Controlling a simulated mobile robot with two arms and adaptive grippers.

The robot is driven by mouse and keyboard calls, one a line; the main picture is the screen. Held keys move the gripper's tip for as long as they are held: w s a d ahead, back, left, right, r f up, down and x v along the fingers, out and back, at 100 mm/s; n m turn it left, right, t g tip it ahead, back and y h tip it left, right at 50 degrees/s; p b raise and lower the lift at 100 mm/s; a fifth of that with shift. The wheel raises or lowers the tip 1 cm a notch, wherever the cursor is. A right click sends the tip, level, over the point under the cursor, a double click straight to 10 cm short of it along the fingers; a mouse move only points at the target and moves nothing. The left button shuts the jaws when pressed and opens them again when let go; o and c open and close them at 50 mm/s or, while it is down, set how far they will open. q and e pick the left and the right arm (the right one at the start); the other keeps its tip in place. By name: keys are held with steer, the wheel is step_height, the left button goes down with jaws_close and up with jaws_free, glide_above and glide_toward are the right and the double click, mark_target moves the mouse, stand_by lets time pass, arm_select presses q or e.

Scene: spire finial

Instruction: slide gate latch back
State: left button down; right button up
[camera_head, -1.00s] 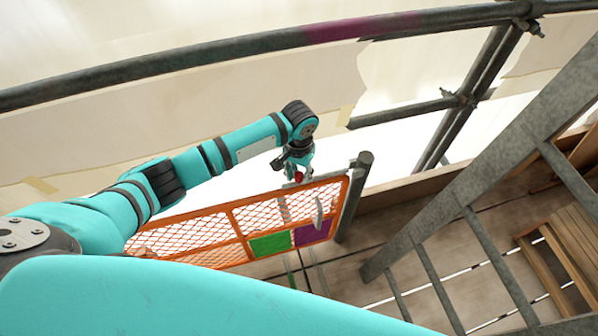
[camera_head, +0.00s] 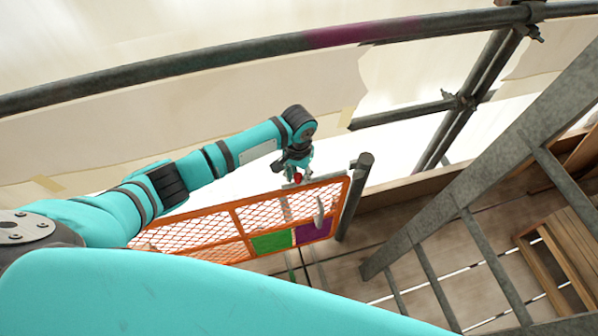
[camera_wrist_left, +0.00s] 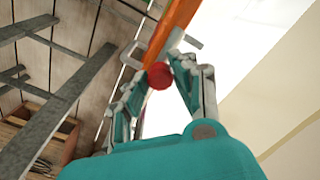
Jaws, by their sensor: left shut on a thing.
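An orange mesh gate (camera_head: 240,232) with a green panel and a purple panel stands left of a grey post (camera_head: 353,197). The red latch knob (camera_head: 297,177) is at the gate's top edge, left of the post. My left gripper (camera_head: 296,174) is shut on the knob from above. In the left wrist view the red knob (camera_wrist_left: 159,76) sits between the fingertips, against the orange top rail (camera_wrist_left: 172,28). The latch's bar is mostly hidden by the gripper. My right gripper is not in view.
A grey ladder (camera_head: 440,220) leans across the right side. Scaffold tubes (camera_head: 250,47) run along the back.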

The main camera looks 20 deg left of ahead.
arm_select(q)
steer(key=c, duration=1)
jaws_free()
steer(key=shift+c, duration=0.2)
steer(key=shift+r, duration=0.15)
step_height(320, 180, up, 12)
steer(key=shift+f, duration=0.2)
